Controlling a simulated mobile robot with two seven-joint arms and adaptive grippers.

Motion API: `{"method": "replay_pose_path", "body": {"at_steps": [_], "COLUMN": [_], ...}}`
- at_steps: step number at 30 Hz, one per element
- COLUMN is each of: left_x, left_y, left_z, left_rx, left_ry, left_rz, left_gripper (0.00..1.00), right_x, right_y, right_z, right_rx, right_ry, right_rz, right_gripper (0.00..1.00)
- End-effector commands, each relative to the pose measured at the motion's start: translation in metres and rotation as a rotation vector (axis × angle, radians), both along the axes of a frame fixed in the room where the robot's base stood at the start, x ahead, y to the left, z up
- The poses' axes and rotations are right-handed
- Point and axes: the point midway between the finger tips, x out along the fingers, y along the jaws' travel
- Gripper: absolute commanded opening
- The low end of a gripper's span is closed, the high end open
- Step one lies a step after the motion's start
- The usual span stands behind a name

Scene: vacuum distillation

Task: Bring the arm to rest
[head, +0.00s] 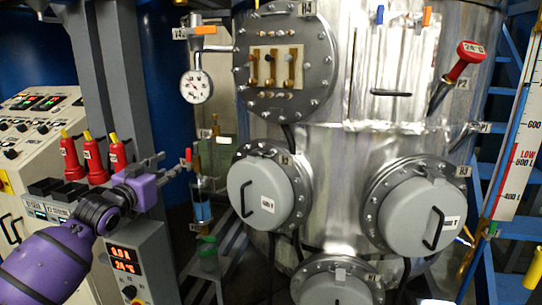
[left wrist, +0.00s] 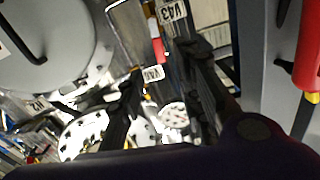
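My left arm, with its purple gripper (head: 172,165), reaches in from the lower left in the head view. Its two fingers are apart, with nothing seen between them. The fingertips point right, toward a small red valve handle (head: 188,155) above a glass vessel (head: 201,208). In the left wrist view the dark fingers of the left gripper (left wrist: 165,65) stand apart. A red handle (left wrist: 157,50) shows beyond the gap between them, near a tag reading V43 (left wrist: 173,12). Contact with the handle cannot be made out. My right gripper is in neither view.
A large steel tank (head: 335,160) with grey round hatches (head: 262,192) fills the middle. A pressure gauge (head: 196,87) hangs above the valve. A blue ladder (head: 510,90) is at the right.

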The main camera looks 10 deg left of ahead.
Motion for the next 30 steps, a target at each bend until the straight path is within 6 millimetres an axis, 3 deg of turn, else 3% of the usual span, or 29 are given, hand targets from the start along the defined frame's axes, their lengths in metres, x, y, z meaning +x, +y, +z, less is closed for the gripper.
{"method": "replay_pose_path", "body": {"at_steps": [2, 4, 8, 12, 14, 18, 21, 27, 30], "left_x": [-0.001, -0.008, -0.038, -0.089, -0.115, -0.186, -0.244, -0.373, -0.433], "left_y": [-0.01, -0.028, -0.055, -0.085, -0.097, -0.126, -0.148, -0.192, -0.209], "left_z": [0.002, -0.029, -0.11, -0.201, -0.236, -0.311, -0.356, -0.422, -0.442], "left_rx": [0.081, 0.127, 0.175, 0.196, 0.197, 0.182, 0.157, 0.069, 0.01], "left_ry": [-0.017, 0.004, 0.088, 0.192, 0.238, 0.349, 0.431, 0.602, 0.685], "left_rz": [-0.002, -0.013, -0.03, -0.048, -0.052, -0.058, -0.053, -0.014, 0.022], "left_gripper": [0.33, 0.33, 0.33, 0.33, 0.33, 0.33, 0.33, 0.33, 0.33], "right_x": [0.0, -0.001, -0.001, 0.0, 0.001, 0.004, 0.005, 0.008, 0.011], "right_y": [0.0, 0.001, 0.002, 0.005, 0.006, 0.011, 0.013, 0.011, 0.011], "right_z": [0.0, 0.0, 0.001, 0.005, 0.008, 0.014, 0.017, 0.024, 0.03], "right_rx": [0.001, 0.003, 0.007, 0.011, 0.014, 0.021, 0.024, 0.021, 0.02], "right_ry": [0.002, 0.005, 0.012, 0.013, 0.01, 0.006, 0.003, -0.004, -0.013], "right_rz": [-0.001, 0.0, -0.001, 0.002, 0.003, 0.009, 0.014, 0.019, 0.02], "right_gripper": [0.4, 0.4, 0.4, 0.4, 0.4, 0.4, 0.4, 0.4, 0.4]}}
